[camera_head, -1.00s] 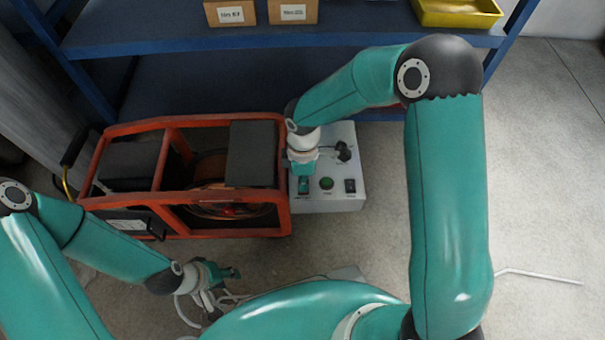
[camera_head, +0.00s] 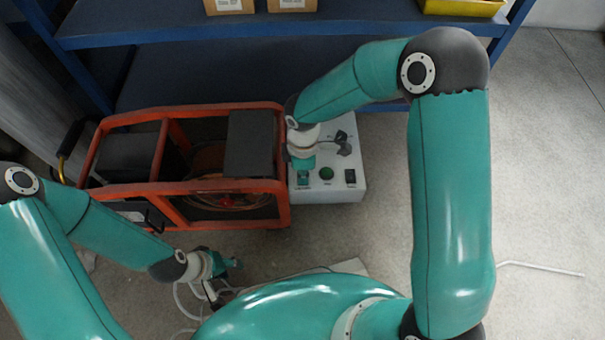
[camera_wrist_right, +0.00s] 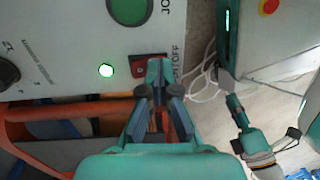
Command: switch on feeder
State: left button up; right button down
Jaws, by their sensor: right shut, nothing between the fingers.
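The feeder is a red-framed machine (camera_head: 283,213) with a white control box (camera_head: 343,192) at its right end. In the head view my right gripper (camera_head: 304,176) points down at the box's near left corner. My left gripper (camera_head: 230,265) hangs near the floor in front of the machine; its jaws are unclear.
A green button (camera_head: 326,172) and a black switch (camera_head: 350,176) sit to the right on the box. A dark knob (camera_wrist_right: 8,72) is to the left in the wrist view. A blue shelf (camera_head: 220,75) stands behind. Loose pale cables lie near my left gripper.

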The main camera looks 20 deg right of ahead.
jog(key=shift+w, duration=0.1)
jog(key=shift+w+d+r+p, duration=0.2)
jog(key=shift+w+p, duration=0.25)
jog(key=shift+w, duration=0.15)
jog(key=shift+r+p, duration=0.45)
jog(key=shift+r, duration=0.05)
jog(key=r+p, duration=0.3)
jog(key=r, duration=0.1)
jog(key=shift+s, duration=0.2)
notch_tip(320, 180, up, 9)
jog(key=s+p, duration=0.1)
jog(key=p, duration=0.1)
jog(key=shift+a+p, duration=0.2)
jog(key=shift+p, duration=0.1)
jog(key=shift+s+d+f, duration=0.1)
jog(key=shift+f, duration=0.05)
